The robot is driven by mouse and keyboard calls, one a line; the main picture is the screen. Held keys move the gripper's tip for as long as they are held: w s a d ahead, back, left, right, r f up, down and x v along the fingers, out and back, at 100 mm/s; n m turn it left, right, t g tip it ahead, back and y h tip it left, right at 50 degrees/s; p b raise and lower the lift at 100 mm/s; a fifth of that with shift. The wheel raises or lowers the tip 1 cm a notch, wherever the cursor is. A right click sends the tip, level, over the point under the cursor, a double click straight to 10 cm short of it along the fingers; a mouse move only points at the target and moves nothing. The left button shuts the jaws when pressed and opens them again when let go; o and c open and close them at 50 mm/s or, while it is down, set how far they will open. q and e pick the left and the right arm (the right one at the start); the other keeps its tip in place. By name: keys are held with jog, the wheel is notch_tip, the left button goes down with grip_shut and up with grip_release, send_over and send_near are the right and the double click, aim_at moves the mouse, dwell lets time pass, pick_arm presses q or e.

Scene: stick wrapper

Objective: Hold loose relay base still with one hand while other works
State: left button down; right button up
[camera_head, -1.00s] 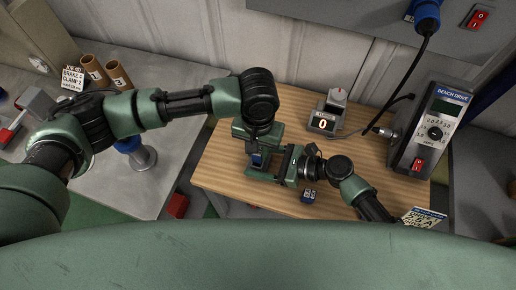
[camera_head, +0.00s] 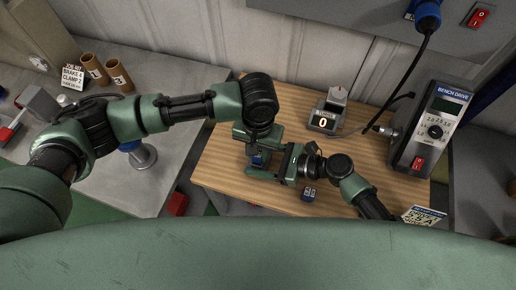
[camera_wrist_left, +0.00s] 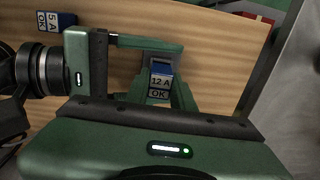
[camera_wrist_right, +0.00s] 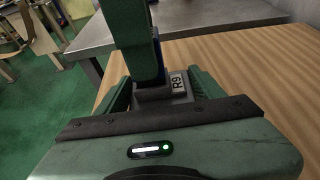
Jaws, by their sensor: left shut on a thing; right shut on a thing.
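A blue and white relay marked "12 A OK" (camera_wrist_left: 161,82) is between the fingers of my left gripper (camera_wrist_left: 165,95), which is shut on it from above. A grey relay base marked R9 (camera_wrist_right: 180,84) is between the fingers of my right gripper (camera_wrist_right: 158,95), which is shut on it from the side. In the right wrist view the left gripper comes down over the base, with a sliver of dark blue at its tip. I cannot tell whether the relay is seated. In the head view both left gripper (camera_head: 259,150) and right gripper (camera_head: 268,166) meet near the wooden board's left side.
A second relay, marked "5 A OK" (camera_head: 309,194), stands near the board's front. A small device reading 0 (camera_head: 323,121) and the bench drive (camera_head: 431,132) stand behind and right. Bare wood (camera_head: 365,160) lies between. Cardboard tubes (camera_head: 118,75) stand far left.

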pick_arm(q)
jog(key=shift+f, duration=0.35)
jog(key=c, duration=1.1)
grip_release()
notch_tip(320, 180, up, 12)
jog(key=shift+r, duration=0.1)
pick_arm(e)
jog(key=o, duration=1.7)
